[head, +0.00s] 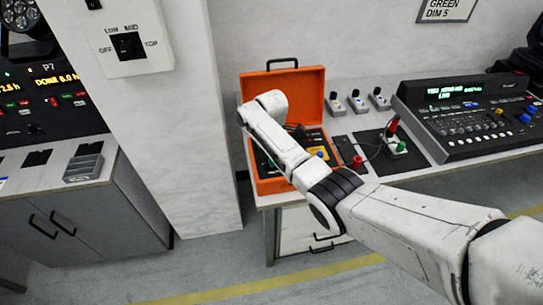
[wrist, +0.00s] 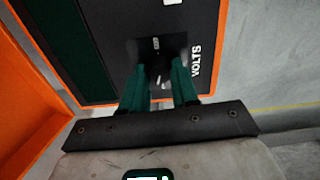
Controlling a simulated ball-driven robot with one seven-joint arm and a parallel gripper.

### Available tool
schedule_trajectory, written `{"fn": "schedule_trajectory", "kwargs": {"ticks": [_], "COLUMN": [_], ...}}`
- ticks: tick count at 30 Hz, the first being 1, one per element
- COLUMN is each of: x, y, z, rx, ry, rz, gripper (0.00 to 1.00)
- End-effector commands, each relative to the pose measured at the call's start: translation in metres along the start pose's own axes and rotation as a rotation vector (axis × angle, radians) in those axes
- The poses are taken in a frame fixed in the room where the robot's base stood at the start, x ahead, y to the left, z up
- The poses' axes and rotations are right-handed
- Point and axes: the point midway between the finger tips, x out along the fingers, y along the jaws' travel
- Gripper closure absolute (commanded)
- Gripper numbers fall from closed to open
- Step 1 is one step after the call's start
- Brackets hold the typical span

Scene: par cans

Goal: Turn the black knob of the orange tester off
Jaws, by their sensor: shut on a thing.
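The orange tester (head: 297,89) is an open case with its lid up, on the bench in the head view. In the wrist view its orange rim (wrist: 215,40) frames a dark panel with the word VOLTS. My gripper (wrist: 160,84) has green fingers, one on each side of the black knob (wrist: 158,70), and is shut on it. A small white mark shows between the fingers, and a tiny label stands above the knob, too small to read. In the head view my arm hides part of the panel, and the knob cannot be made out.
A mixing console (head: 470,115) stands on the bench to the right of the case. A dark plate with red and green connectors (head: 397,147) lies between them. A white pillar (head: 150,130) with a wall switch (head: 128,45) stands to the left. Pale wall lies behind.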

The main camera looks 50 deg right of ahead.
Motion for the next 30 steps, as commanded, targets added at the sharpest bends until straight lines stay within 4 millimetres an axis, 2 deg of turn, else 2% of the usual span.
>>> {"fn": "schedule_trajectory", "kwargs": {"ticks": [12,30], "x": [-0.0008,-0.0011], "y": [0.0007,0.0009], "z": [-0.0005,-0.0003], "rx": [-0.278,-0.364], "ry": [0.001,0.0], "rz": [0.002,0.003], "gripper": [1.0,1.0]}}
